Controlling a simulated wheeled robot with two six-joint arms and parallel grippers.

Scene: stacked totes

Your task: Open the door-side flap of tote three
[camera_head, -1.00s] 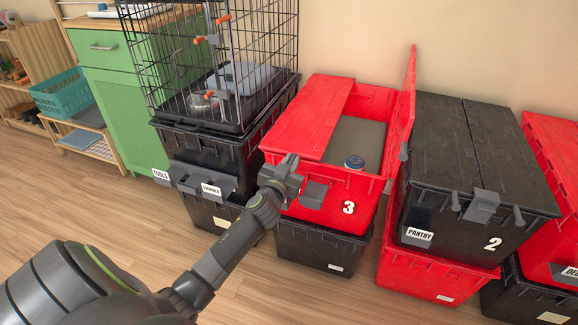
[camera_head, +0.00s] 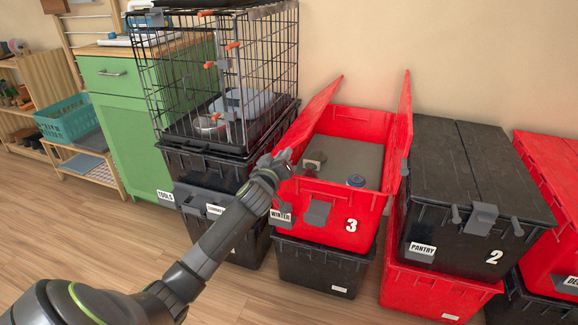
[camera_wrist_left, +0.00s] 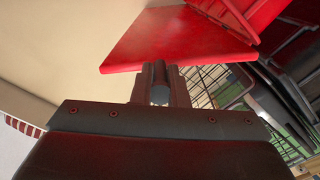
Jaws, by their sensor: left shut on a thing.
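Tote three (camera_head: 374,212) is a red box with a white 3, on top of a black tote. Its right flap (camera_head: 404,125) stands upright. Its left flap (camera_head: 312,108) is raised and slants up from the left rim. My left gripper (camera_head: 283,160) is at the front end of the left flap, shut on what looks like its grey peg handle (camera_wrist_left: 160,84), which shows between the fingers in the left wrist view. The red flap (camera_wrist_left: 178,40) lies just beyond the fingertips there. My right gripper is not in view.
A wire cage (camera_head: 215,80) stands on black totes close left. Black tote two (camera_head: 480,165) stands close right. Wood floor in front is clear.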

